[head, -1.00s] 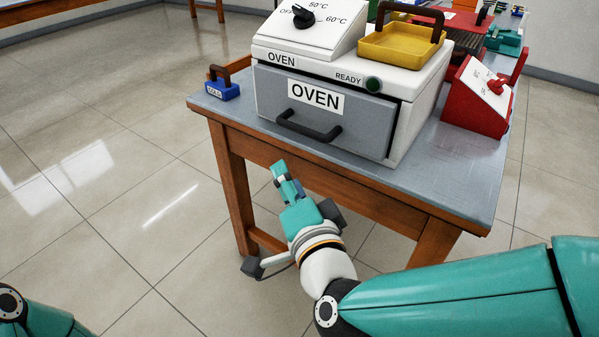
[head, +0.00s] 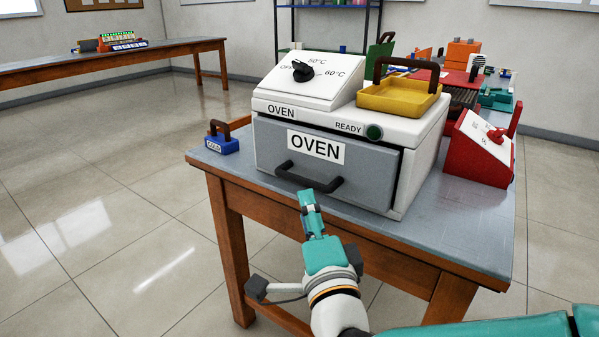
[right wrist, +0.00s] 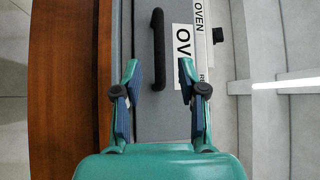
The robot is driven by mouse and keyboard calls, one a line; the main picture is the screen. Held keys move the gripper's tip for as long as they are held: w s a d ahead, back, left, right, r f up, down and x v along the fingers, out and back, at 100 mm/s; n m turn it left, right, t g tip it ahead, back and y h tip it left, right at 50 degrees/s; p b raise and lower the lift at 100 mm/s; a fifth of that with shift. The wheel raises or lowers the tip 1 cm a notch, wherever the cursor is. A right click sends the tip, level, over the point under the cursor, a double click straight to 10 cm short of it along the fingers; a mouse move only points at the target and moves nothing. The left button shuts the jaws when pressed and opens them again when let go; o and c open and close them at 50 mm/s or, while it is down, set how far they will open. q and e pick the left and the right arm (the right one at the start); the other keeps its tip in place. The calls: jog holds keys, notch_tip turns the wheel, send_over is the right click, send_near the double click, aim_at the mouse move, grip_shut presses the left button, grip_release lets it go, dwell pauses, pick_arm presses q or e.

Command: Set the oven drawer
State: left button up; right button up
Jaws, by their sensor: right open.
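The white oven (head: 420,125) stands on the table with its grey drawer front (head: 375,180) facing me. A dark gap shows along the drawer's right edge; I cannot tell whether it is fully closed. The black bar handle (head: 308,178) is on the drawer front, below the OVEN label. My right gripper (head: 308,196) is just in front of the handle, overlapping it in the head view. In the right wrist view, the open fingers (right wrist: 159,78) are apart and empty, with the handle (right wrist: 158,48) ahead, lined up with the gap between them. My left gripper is out of view.
A yellow tray (head: 398,97) with a brown handle sits on the oven. A blue COLD block (head: 222,146) stands to its left, a red box (head: 480,152) with a lever to its right. The table's wooden front edge (head: 400,258) lies below the drawer. Open floor is on the left.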

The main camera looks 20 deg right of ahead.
aim_at(298, 183)
jog(key=w, duration=0.6)
jog(key=w+d+r, duration=0.1)
jog(key=w, duration=0.1)
jog(key=shift+w+b, duration=0.35)
jog(key=shift+w, duration=0.05)
grip_shut()
jog(key=shift+f, duration=0.1)
